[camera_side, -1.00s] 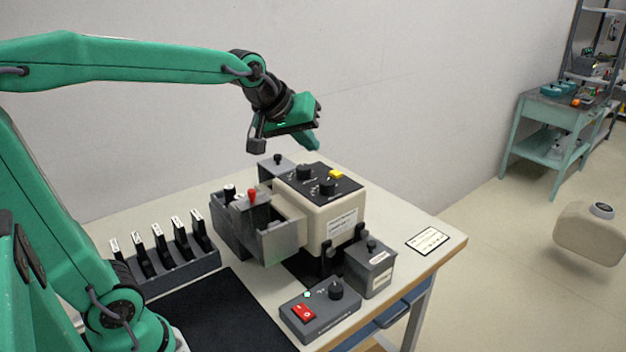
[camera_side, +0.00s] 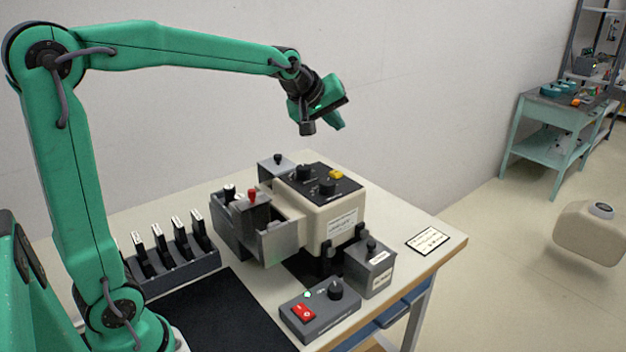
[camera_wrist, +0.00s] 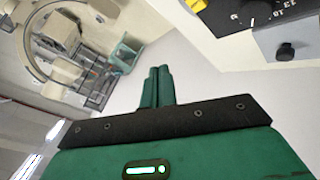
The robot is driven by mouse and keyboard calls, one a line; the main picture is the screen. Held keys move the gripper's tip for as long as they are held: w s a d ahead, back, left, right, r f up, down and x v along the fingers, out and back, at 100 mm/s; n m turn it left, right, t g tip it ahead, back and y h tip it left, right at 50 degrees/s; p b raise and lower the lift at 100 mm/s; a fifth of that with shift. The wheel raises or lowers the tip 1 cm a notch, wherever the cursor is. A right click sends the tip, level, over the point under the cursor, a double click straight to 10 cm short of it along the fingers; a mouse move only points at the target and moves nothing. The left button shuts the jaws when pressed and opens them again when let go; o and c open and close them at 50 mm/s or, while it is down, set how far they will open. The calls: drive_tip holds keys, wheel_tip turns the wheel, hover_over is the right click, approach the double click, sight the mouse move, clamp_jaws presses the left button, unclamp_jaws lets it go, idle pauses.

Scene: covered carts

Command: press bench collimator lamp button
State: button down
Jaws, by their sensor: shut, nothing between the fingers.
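The beige bench collimator (camera_side: 335,217) stands on the table with a black top panel that bears two black knobs. A yellow button (camera_side: 336,174) sits on that panel's far right edge; I take it for the lamp button. A piece of yellow also shows at the top edge of the wrist view (camera_wrist: 195,5). My gripper (camera_side: 338,124) hangs in the air above and behind the collimator, apart from the button. In the wrist view its two green fingers (camera_wrist: 157,88) are together with nothing between them.
A grey control box with a red switch (camera_side: 305,312) stands at the table's front. A small grey lidded box (camera_side: 370,268) is beside the collimator. A grey tray with a red knob (camera_side: 252,196) adjoins its left. A slotted rack (camera_side: 175,270) is farther left. The air around my gripper is clear.

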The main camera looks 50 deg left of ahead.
drive_tip(key=shift+f, duration=0.15)
hover_over(333, 177)
drive_tip(key=shift+f, duration=4.3)
drive_tip(key=shift+f, duration=0.8)
drive_tip(key=shift+r, duration=0.85)
drive_tip(key=shift+r, duration=0.15)
drive_tip(key=shift+r, duration=2.35)
